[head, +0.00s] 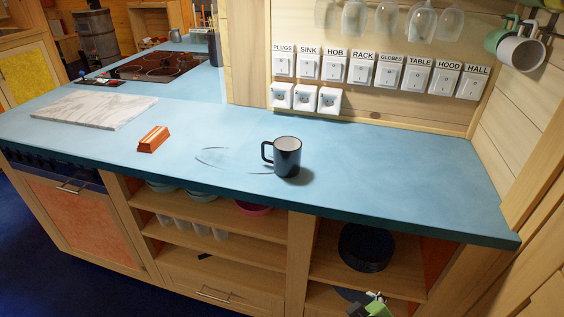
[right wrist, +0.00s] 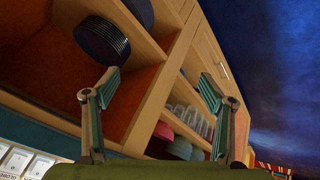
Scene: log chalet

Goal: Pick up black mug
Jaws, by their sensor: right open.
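The black mug (head: 288,158) stands upright on the blue counter (head: 400,178), near its front edge. Its handle is on the left side and its inside looks pale. My right gripper (head: 371,300) shows only in part at the bottom edge of the head view, below the counter top and to the right of the mug. In the right wrist view my right gripper (right wrist: 158,80) has its two fingers wide apart with nothing between them, facing the open shelves. The mug does not show in the right wrist view. My left gripper is in neither view.
An orange block (head: 153,139) and a marble board (head: 95,109) lie left of the mug; a hob (head: 160,66) is further back. Dark stacked plates (head: 366,247) sit on the shelf below. Wine glasses (head: 354,18) and hanging mugs (head: 521,52) are above. The counter right of the mug is clear.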

